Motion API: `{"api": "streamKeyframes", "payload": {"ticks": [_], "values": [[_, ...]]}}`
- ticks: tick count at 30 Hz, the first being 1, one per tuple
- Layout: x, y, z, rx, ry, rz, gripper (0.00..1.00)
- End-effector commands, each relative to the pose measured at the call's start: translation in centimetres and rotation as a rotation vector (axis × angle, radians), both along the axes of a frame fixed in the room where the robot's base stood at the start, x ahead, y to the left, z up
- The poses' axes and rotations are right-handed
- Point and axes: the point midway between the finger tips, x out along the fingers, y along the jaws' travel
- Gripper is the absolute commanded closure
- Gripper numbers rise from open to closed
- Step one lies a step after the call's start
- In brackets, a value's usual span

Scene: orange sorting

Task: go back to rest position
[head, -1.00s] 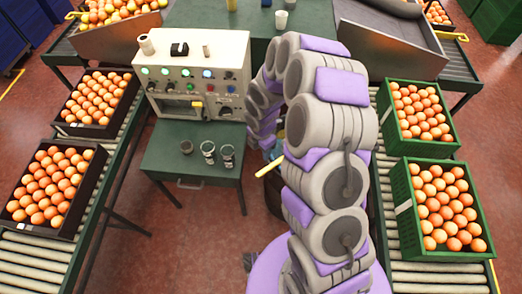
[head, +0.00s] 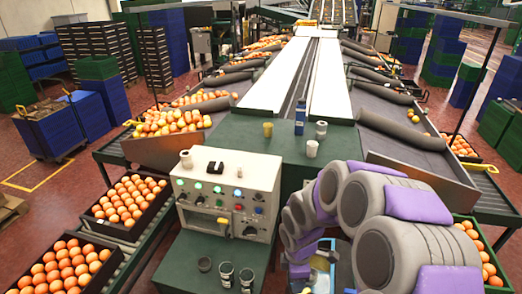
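My arm's grey and purple links fill the lower right of the head view, bent in an arch. The arm's far end is hidden behind these links or lost among the things beside them. I cannot make out the gripper's fingers, or whether they hold anything.
A control box (head: 228,192) stands on a green table (head: 280,143) left of my arm. Several cups (head: 226,272) stand below it. Dark crates of oranges (head: 97,217) line the left conveyor. A green crate (head: 468,222) is partly behind my arm. A bluish thing (head: 319,272) shows beside the links.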

Motion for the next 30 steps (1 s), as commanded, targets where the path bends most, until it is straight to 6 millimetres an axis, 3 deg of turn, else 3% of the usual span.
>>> {"api": "streamKeyframes", "payload": {"ticks": [6, 15, 24, 30], "values": [[-4.7, -1.8, 5.6, -0.033, 0.0, -0.34, 0.52], [-12.8, -3.7, 11.1, -0.078, 0.014, -0.831, 0.52], [-21.5, -4.3, 14.2, -0.106, 0.04, -1.319, 0.52], [-25.2, -4.1, 14.8, -0.119, 0.062, -1.521, 0.52]]}}
